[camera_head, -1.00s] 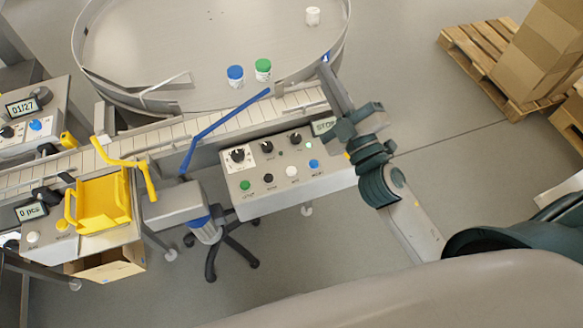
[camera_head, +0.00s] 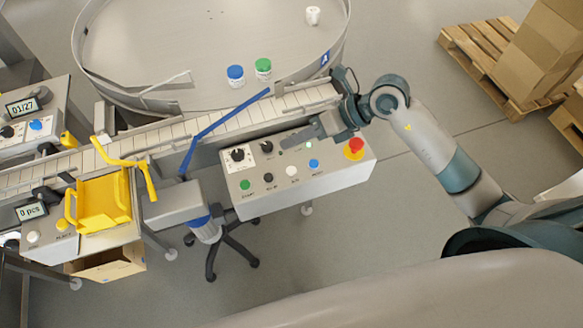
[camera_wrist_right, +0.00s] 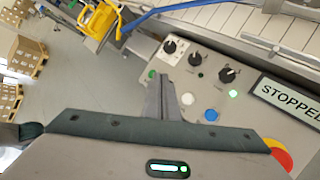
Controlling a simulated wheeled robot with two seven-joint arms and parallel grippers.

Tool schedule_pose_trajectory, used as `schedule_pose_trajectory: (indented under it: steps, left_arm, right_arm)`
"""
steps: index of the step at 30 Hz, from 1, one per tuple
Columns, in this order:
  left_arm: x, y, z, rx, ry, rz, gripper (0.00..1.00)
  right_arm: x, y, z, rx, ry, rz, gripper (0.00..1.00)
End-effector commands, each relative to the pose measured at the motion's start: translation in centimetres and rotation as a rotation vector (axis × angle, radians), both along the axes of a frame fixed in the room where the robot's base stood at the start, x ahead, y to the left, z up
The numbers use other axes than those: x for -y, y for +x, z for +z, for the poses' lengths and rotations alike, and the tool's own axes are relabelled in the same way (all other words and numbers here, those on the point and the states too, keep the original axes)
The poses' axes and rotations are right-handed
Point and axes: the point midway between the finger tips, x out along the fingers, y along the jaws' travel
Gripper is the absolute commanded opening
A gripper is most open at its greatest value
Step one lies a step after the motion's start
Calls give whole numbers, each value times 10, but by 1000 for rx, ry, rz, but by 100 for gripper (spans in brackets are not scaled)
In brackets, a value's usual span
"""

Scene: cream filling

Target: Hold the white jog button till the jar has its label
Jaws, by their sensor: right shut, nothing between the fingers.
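The white button (camera_head: 292,171) sits in the lower row of the control panel, between a black and a blue button; its caption is too small to read. It also shows in the right wrist view (camera_wrist_right: 187,98). My right gripper (camera_head: 288,143) is shut and empty, pointing left above the panel's upper part, apart from the white button. In the wrist view its fingers (camera_wrist_right: 162,98) lie just left of that button. A blue-lidded jar (camera_head: 235,76) and a green-lidded jar (camera_head: 263,69) stand on the round table; I cannot make out labels. My left gripper is not in view.
The panel (camera_head: 225,193) has knobs, a green button (camera_head: 245,185) and a red emergency stop (camera_head: 354,147) at its right. A display (camera_wrist_right: 288,97) reads STOPPED. A blue rail (camera_head: 215,125) crosses the conveyor (camera_head: 140,137). A white jar (camera_head: 312,15) stands farther back.

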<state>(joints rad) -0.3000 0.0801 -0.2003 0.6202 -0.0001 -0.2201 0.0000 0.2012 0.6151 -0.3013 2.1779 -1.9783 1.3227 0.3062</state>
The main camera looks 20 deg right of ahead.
Motion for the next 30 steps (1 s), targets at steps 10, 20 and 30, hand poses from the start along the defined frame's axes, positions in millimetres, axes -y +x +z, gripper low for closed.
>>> schedule_pose_trajectory:
  steps: [10, 20, 30]
  left_arm:
    - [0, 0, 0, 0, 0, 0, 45]
    - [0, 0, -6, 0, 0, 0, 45]
    - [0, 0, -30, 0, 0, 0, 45]
  right_arm:
    - [9, 1, -6, -8, -49, -3, 0]
    - [9, 1, -14, -8, -45, -3, 0]
    - [9, 1, -48, -8, -45, -4, 0]
